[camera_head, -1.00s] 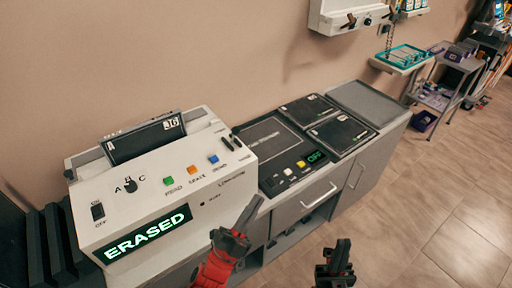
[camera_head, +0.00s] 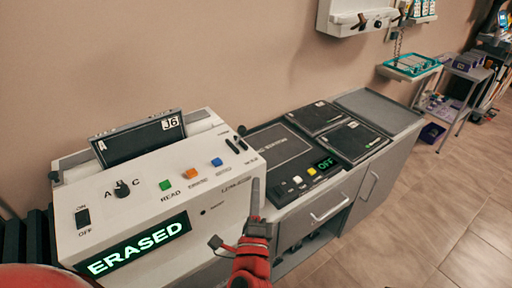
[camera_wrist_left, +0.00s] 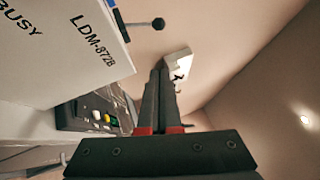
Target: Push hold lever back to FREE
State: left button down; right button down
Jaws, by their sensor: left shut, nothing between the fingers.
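The white reader (camera_head: 150,200) stands at the left of the head view, its display lit ERASED. A thin dark lever with a black ball knob (camera_wrist_left: 158,23) sticks out past the reader's upper edge in the left wrist view. In the head view, small dark parts (camera_head: 237,144) sit at the reader's top right corner, too small to tell their setting. No HOLD or FREE marking is legible. My left gripper (camera_head: 256,190) is shut and empty, pointing up in front of the reader's right end. Its fingers (camera_wrist_left: 158,98) also show in the wrist view, apart from the knob. My right gripper is out of view.
A black plate marked J6 (camera_head: 140,140) stands on the reader. To its right are the editor panel (camera_head: 275,150) showing OFF, dark cassettes (camera_head: 352,141) and a grey cabinet (camera_head: 375,185). A wall unit (camera_head: 345,14) hangs behind.

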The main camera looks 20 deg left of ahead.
pick_arm(q)
jog(key=shift+r, duration=0.1)
jog(key=p, duration=0.3)
send_near(239, 137)
jog(key=w+d+r, duration=0.3)
jog(key=d, duration=0.2)
jog(key=w+a, duration=0.1)
jog(key=w+a+r+p, duration=0.1)
jog(key=a, duration=0.1)
jog(key=shift+w, duration=0.15)
jog(key=shift+w+a, duration=0.2)
jog(key=shift+a, duration=0.1)
